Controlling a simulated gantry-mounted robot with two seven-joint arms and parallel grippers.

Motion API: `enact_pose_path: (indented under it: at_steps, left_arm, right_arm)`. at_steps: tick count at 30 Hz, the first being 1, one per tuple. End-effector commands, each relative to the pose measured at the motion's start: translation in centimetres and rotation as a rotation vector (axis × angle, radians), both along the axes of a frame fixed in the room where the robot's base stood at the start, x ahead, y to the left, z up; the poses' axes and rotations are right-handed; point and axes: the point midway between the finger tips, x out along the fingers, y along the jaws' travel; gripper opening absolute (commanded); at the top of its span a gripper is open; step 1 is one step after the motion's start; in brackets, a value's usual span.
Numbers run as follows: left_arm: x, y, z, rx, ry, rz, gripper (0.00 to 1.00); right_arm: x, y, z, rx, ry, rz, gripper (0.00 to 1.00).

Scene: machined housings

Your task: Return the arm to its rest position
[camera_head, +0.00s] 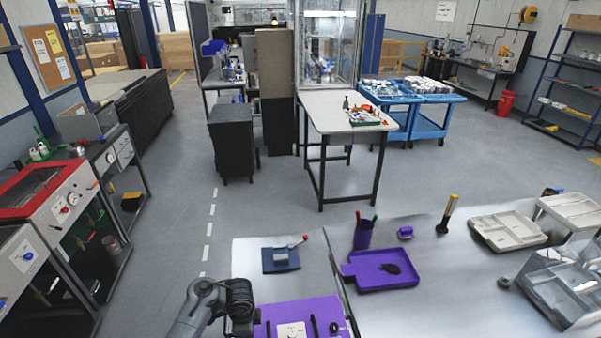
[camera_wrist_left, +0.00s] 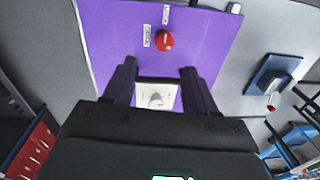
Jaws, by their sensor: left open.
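My left arm comes in at the bottom of the head view, and its gripper (camera_head: 291,322) is over a purple board (camera_head: 280,309). In the left wrist view, the open gripper (camera_wrist_left: 159,68) has its two dark fingers apart. A white plate with a round pale knob (camera_wrist_left: 156,96) on the purple board (camera_wrist_left: 110,35) shows between the fingers. I cannot tell how far the fingers are above it. A red knob (camera_wrist_left: 165,40) with small white labels sits on the board beyond the fingertips. My right gripper is not in view.
A blue block fixture (camera_head: 281,258) with a red-tipped lever stands behind the board. Right of it are a purple tray (camera_head: 385,281), a purple cup (camera_head: 363,236), a yellow-handled tool (camera_head: 447,215), a grey tray (camera_head: 507,230) and a clear bin (camera_head: 562,283).

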Motion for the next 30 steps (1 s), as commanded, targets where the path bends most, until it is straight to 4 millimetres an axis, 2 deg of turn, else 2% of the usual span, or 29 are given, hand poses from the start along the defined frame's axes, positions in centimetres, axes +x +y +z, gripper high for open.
enact_pose_path:
  at_steps: [1,5,11,17,21,24,30]
  left_arm:
    - [-1.1,-0.3,-0.9,-0.006,-0.017,0.047,0.57]
    - [-4.0,-0.6,-2.4,-0.024,-0.074,0.202,0.57]
    - [-10.4,0.0,-2.3,-0.071,-0.141,0.469,0.57]
    - [-18.4,1.5,0.7,-0.132,-0.182,0.753,0.57]
    - [-24.0,2.9,4.1,-0.178,-0.193,0.944,0.57]
    - [-27.5,3.8,6.6,-0.209,-0.194,1.06,0.57]
    - [-32.1,5.1,10.5,-0.252,-0.19,1.213,0.57]
  right_arm:
    - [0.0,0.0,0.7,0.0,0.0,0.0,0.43]
    - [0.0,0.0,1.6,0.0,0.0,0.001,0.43]
    - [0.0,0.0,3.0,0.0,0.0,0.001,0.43]
    - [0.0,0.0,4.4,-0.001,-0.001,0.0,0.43]
    - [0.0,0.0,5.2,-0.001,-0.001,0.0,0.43]
    - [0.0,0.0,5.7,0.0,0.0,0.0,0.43]
    - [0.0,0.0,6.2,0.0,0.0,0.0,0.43]
